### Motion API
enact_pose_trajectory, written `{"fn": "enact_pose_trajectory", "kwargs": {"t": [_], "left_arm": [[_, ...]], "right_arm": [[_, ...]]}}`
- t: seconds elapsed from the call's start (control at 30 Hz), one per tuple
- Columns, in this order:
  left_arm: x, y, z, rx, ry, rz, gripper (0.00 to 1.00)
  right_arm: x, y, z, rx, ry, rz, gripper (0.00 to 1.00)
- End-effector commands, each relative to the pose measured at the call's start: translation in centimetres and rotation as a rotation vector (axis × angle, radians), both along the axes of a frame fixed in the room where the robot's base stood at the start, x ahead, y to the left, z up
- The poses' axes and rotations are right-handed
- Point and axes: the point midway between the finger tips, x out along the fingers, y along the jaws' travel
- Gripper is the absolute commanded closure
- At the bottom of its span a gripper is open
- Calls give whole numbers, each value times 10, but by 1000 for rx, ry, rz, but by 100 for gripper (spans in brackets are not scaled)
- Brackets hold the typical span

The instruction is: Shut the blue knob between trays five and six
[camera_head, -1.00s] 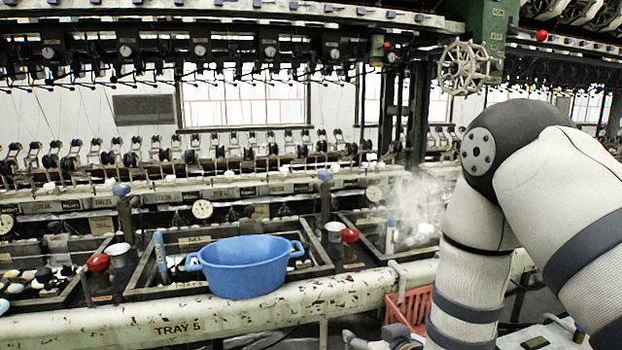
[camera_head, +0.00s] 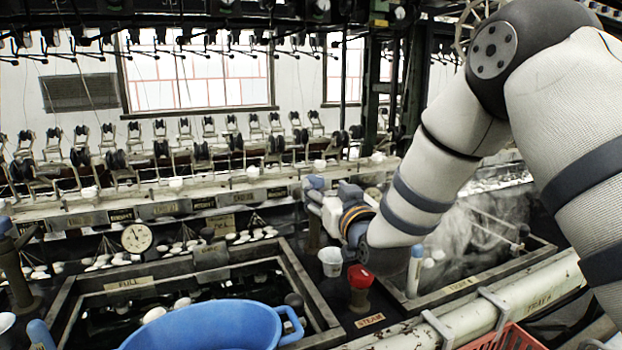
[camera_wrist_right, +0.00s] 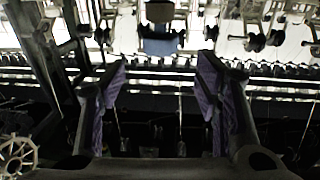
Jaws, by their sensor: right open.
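The blue knob (camera_head: 313,183) sits on a dark upright post between the tray 5 basin and the steaming basin to its right. In the right wrist view the blue knob (camera_wrist_right: 160,45) appears ahead, between the two fingers and beyond their tips. My right gripper (camera_head: 328,205) is right beside the knob in the head view and partly overlaps its post. In the wrist view my right gripper (camera_wrist_right: 163,73) is open, with purple-lined pads apart and nothing between them. Contact with the knob cannot be told. My left gripper is out of view.
Below my right gripper are a white cup (camera_head: 331,262) and a red steam knob (camera_head: 360,276). A blue tub (camera_head: 205,325) stands at the front. Another blue-topped valve post (camera_head: 12,255) is at the far left. A red crate (camera_head: 505,338) is low at the right.

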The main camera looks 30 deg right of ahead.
Motion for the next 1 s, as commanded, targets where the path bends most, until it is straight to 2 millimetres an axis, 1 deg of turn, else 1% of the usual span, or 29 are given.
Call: {"fn": "enact_pose_trajectory", "kwargs": {"t": [0.03, 0.1, 0.2, 0.3, 0.43, 0.67, 0.77, 0.8, 0.9, 1.0], "left_arm": [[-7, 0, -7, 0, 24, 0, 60], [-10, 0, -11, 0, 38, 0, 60], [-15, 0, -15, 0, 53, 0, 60], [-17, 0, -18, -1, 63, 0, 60], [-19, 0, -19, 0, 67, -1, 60], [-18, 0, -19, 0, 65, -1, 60], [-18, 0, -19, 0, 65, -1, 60], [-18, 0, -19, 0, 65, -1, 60], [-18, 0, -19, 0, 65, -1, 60], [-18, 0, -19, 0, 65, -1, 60]], "right_arm": [[15, -2, -10, 0, 10, -1, 43], [33, -5, -11, 0, 12, -1, 43], [54, -8, -10, 0, 11, -1, 43], [69, -11, -9, 0, 10, -1, 43], [78, -12, -6, 0, 9, 0, 43], [79, -12, -3, 1, 5, 0, 43], [79, -12, -3, 1, 6, 0, 63], [79, -12, -3, 1, 6, 0, 72], [79, -12, -3, 1, 6, 0, 92], [78, -12, -3, 0, 6, 0, 92]]}}
